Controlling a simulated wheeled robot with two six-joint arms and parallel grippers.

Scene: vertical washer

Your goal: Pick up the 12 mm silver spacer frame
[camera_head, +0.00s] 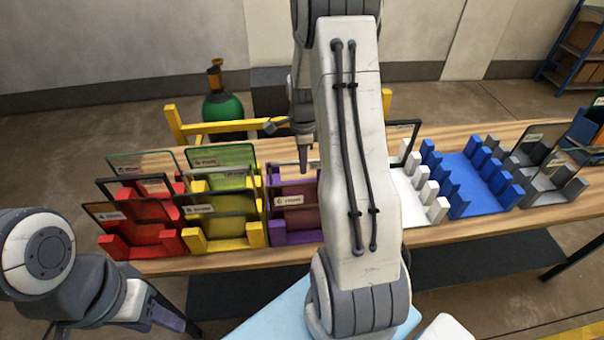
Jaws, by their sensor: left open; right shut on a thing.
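Thin rectangular frames and glass panes stand in coloured slotted racks on a wooden table. My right gripper (305,160) points down over the purple rack (300,222). It is shut on the top bar of a thin silver-grey frame (284,164), which appears to stand in the back of that rack. The frame's lower part is hidden behind a dark-edged labelled pane (293,200), and my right arm covers its right side. I cannot read the size on the labels. My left gripper (188,324) is low at the left, in front of the table, open and away from the racks.
A red rack (140,235) and a yellow rack (225,240) with upright frames stand left of the purple one. White (425,190), blue (475,185) and grey racks (550,180) stand to the right. A yellow rail and green cylinder (223,107) are behind the table.

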